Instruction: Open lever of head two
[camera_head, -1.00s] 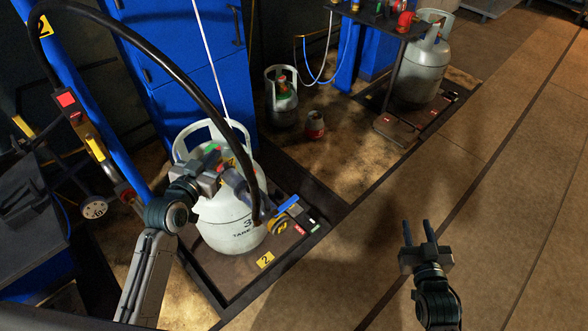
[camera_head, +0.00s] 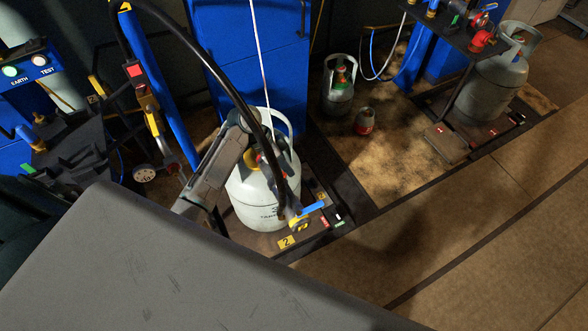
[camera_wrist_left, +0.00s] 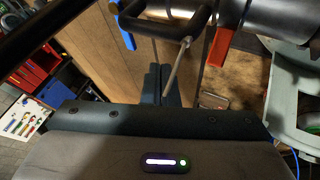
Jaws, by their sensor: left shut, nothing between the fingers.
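The filling head marked 2 (camera_head: 299,224) hangs at the lower end of the black hose, beside the white gas cylinder (camera_head: 258,200). A blue lever (camera_head: 313,208) sticks out from it to the right. In the left wrist view a blue-tipped lever (camera_wrist_left: 126,36), a black loop handle and a red lever (camera_wrist_left: 219,46) show ahead of my left gripper. My left gripper (camera_wrist_left: 159,72) is shut and empty, with its fingers below the black loop handle. In the head view its arm reaches over the cylinder, and the fingertips are hard to make out behind the hose. My right gripper is out of view.
The black hose (camera_head: 230,85) arches over the cylinder. The scale platform (camera_head: 268,241) carries a yellow 2 label. A blue cabinet (camera_head: 255,70) stands behind. Another cylinder (camera_head: 495,85) stands at the far right. The brown floor at right is clear.

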